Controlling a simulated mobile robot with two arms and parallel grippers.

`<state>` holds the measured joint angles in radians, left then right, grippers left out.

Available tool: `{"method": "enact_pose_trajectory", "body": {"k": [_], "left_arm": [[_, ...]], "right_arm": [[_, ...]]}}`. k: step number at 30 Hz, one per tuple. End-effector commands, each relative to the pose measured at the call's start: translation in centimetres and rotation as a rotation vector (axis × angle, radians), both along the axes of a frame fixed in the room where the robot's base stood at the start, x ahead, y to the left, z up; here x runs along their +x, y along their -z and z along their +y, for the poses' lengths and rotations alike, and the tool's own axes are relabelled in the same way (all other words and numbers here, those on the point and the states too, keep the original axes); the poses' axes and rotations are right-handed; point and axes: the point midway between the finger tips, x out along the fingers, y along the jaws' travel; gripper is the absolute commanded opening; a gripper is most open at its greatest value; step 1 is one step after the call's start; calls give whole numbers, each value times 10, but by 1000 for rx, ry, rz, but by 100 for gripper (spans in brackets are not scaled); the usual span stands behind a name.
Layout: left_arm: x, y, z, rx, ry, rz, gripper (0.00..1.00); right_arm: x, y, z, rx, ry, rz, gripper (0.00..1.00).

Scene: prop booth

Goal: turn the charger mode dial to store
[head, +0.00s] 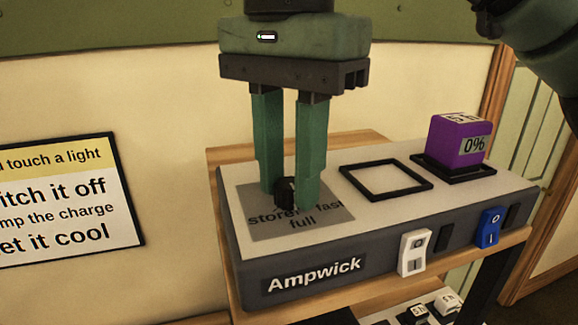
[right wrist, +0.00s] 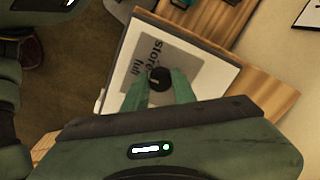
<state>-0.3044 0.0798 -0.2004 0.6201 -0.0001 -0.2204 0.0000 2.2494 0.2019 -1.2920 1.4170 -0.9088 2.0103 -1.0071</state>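The black mode dial (head: 286,191) stands on a grey label plate (head: 257,222) at the left end of the Ampwick charger (head: 350,247). Which word that mark points to is hard to tell. My left gripper is not in view.
A purple battery block (head: 458,139) marked 0% sits in the charger's right bay. An empty black square frame (head: 376,196) lies left of it. White (head: 414,252) and blue (head: 488,228) rocker switches are on the front. A sign (head: 70,200) hangs on the wall.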

Motion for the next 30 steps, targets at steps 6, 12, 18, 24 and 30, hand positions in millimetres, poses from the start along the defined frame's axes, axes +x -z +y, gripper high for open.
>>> {"method": "enact_pose_trajectory", "body": {"k": [6,12,18,24,30], "left_arm": [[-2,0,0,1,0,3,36],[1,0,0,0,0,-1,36],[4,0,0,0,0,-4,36],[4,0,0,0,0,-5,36],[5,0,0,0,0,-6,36]], "right_arm": [[0,0,0,1,1,-1,0],[0,0,0,0,29,-1,0],[0,0,0,0,126,-2,0],[1,0,0,0,289,-2,0],[1,-1,0,0,480,-2,0]]}}
